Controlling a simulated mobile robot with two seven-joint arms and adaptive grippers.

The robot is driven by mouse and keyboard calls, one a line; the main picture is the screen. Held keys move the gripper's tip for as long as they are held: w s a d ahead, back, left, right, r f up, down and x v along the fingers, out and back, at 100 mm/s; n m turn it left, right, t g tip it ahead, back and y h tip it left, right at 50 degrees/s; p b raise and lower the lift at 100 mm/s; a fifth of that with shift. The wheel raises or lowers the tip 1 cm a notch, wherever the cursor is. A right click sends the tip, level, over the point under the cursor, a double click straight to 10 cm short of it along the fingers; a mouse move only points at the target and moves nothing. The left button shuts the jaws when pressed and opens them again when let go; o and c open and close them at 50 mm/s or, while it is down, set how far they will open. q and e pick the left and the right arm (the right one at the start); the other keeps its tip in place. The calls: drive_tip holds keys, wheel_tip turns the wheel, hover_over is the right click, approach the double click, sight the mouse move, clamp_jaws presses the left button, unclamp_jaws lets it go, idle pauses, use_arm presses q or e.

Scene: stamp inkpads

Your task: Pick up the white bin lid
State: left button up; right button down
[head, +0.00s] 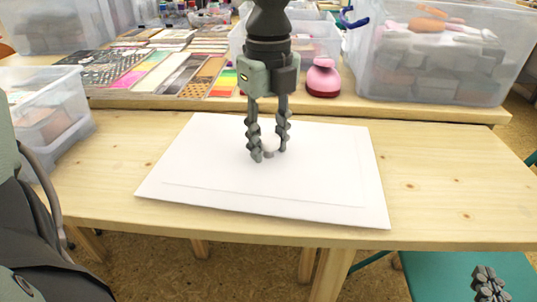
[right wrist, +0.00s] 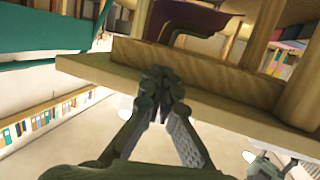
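The white bin lid (head: 210,180) is a flat white rectangle lying on the wooden table in the head view. My left gripper (head: 269,152) points straight down over the middle of the lid. Its two dark fingers stand apart, with their tips at or just above the lid. A small pale round shape shows between the fingertips; I cannot tell whether it is part of the lid or whether the fingers touch it. My right gripper (head: 488,284) is low at the bottom right, away from the lid. In the right wrist view its fingertips (right wrist: 161,88) meet, with nothing between them.
A clear bin (head: 440,75) of grey and pink items and a pink-and-red object (head: 323,78) stand behind the lid. Colour sheets (head: 165,72) lie back left. Another clear bin (head: 48,118) is at the left. The table right of the lid (head: 445,185) is bare.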

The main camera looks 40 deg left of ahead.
use_arm(q)
drive_tip(key=c, duration=0.5)
clamp_jaws()
drive_tip(key=shift+r, duration=0.15)
